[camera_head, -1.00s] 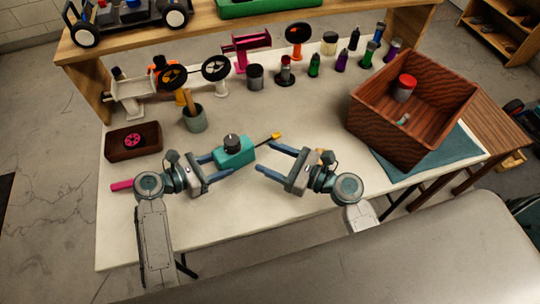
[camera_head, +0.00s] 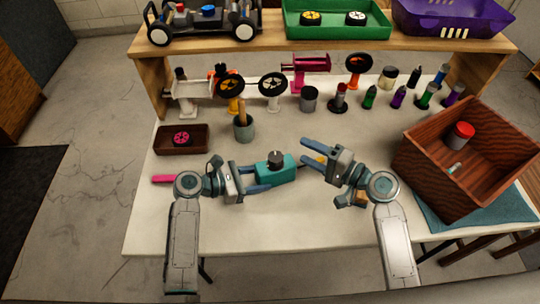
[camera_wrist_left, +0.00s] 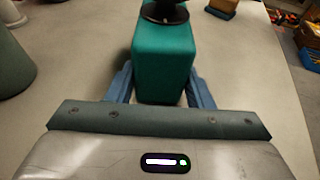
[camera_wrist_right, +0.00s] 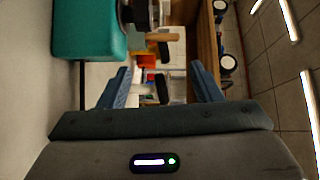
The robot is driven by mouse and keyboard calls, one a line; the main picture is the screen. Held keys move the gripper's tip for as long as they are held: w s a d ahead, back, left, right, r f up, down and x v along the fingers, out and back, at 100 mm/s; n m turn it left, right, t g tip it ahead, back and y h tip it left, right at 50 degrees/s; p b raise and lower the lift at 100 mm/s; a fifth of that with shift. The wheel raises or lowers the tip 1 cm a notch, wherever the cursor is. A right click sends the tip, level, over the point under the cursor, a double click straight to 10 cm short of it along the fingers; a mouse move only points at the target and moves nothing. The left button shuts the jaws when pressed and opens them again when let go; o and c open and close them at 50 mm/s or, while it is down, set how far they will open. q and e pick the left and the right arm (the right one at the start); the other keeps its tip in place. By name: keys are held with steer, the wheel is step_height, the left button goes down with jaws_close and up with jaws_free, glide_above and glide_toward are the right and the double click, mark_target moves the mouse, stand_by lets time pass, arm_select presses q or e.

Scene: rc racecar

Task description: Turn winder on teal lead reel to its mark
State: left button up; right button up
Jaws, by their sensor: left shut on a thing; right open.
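The teal lead reel (camera_head: 277,171) is a teal block with a dark round winder (camera_head: 275,157) on top, at the middle front of the table. My left gripper (camera_head: 259,177) is shut on the block from its left side; in the left wrist view the block (camera_wrist_left: 163,62) sits between the fingers. My right gripper (camera_head: 312,153) is open and empty, to the right of the reel and apart from it. The right wrist view shows the reel (camera_wrist_right: 85,30) beyond the fingers at the upper left. I cannot make out the winder's mark.
A brown wooden box (camera_head: 430,170) with a red-topped jar stands at the right on a teal mat (camera_head: 478,210). A grey cup (camera_head: 244,133), a dark tray (camera_head: 166,141) and several bottles stand behind. A raised shelf (camera_head: 270,50) spans the back.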

mark_target(269, 155)
steer(key=a+n+g+y, duration=0.1)
steer(key=n+g, duration=0.1)
steer(key=n, duration=0.5)
steer(key=a+f+n+g+y, duration=0.1)
steer(key=n+g, duration=0.1)
steer(key=n, duration=0.5)
steer(key=a+n+g+y, duration=0.2)
steer(key=n, duration=0.6)
steer(key=shift+s+f+g, duration=0.3)
steer(key=shift+f, duration=0.1)
steer(key=x, duration=0.6)
steer(key=shift+w+a, duration=0.15)
steer(key=shift+a, duration=0.15)
steer(key=c, duration=1)
steer(key=shift+t, duration=0.5)
